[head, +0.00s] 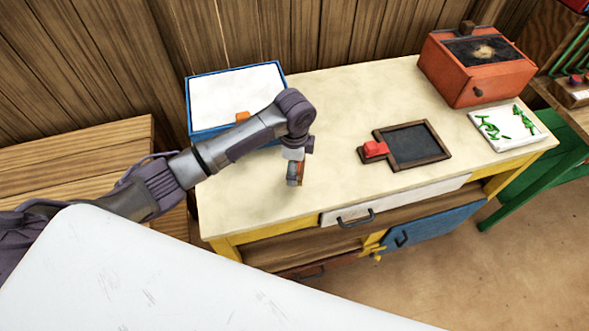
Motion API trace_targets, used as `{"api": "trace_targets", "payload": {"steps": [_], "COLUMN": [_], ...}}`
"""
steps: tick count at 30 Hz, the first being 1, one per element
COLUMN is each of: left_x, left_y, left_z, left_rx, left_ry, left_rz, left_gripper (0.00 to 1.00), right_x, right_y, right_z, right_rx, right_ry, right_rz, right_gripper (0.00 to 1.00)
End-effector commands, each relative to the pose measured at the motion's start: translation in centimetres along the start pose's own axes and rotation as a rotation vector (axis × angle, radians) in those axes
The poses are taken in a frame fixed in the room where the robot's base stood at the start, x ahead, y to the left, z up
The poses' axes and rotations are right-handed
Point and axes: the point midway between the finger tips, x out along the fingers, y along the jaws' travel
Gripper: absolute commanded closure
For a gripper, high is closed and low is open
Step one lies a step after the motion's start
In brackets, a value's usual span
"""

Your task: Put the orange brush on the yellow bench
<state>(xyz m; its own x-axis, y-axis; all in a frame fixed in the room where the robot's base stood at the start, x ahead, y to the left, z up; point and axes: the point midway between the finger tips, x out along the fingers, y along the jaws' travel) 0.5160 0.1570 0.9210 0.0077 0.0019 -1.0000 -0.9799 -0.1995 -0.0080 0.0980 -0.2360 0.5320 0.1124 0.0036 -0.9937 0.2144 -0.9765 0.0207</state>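The yellow bench (250,205) has yellow legs and a cream top and stands in the middle of the head view. My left gripper (295,172) points down over the front left part of the bench top. A thin orange-red strip shows at its fingers, but I cannot tell whether this is the orange brush or part of the gripper. The fingers are too small and side-on to show whether they are open or shut. I cannot make out the orange brush for sure anywhere else. My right gripper is not in view.
A blue-and-white box (235,95) with a small orange piece stands at the bench's back left. A framed slate (412,145) with a red block (374,149) lies right of the gripper. A red-orange box (470,75) and a white board (507,128) are at the right end.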

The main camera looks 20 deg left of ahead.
Motion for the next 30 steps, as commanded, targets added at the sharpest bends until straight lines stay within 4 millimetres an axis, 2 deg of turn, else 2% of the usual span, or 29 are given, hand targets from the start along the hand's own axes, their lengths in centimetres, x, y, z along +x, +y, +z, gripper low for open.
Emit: {"api": "trace_targets", "payload": {"steps": [7,17,18,20,30], "left_x": [3.3,3.7,3.8,3.8,3.7], "left_y": [0.1,0.1,0.1,0.1,0.1], "left_z": [0.0,0.0,0.0,0.0,0.0], "left_rx": [0.0,0.0,0.0,0.0,0.0], "left_ry": [-0.002,-0.001,-0.002,-0.002,-0.002], "left_rz": [0.002,0.001,0.002,0.002,0.001], "left_gripper": [0.41,0.41,0.11,0.01,0.0], "right_x": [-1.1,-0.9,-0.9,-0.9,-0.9], "right_y": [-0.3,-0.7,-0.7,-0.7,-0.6], "right_z": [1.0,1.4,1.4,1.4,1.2], "right_rx": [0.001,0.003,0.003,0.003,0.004], "right_ry": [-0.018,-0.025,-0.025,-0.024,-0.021], "right_rz": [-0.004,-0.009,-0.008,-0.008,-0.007], "right_gripper": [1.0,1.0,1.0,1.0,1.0]}}
